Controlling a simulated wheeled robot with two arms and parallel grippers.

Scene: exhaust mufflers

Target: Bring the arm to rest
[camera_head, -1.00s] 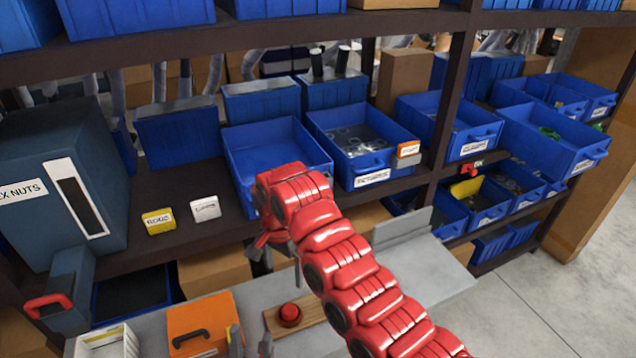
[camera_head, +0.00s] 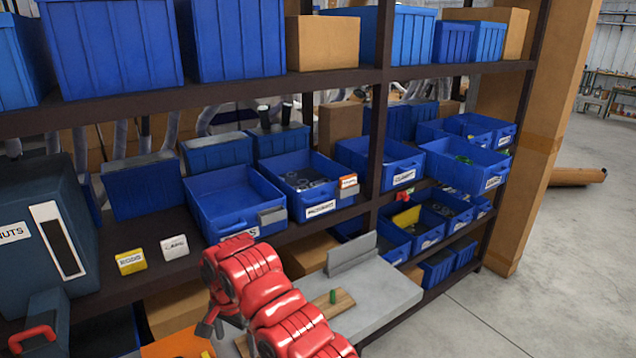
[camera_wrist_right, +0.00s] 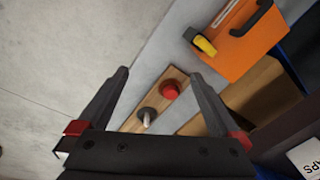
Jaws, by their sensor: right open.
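My red right arm reaches in from the bottom of the head view, in front of the shelf. Its right gripper (camera_head: 208,326) points down and is partly hidden by the arm. In the right wrist view the two dark fingers of the right gripper (camera_wrist_right: 158,76) are spread wide with nothing between them. Below them is a wooden board (camera_wrist_right: 176,76) with a red button (camera_wrist_right: 170,90) and a dark round base with a pale peg (camera_wrist_right: 146,117). My left gripper is in neither view.
A grey ledge (camera_head: 392,292) lies beside the arm; a wooden board on it carries a green knob (camera_head: 333,297). Blue bins (camera_head: 228,200) fill the shelf behind. An orange case (camera_wrist_right: 245,42) lies close to the board. Open floor (camera_head: 560,270) is at the right.

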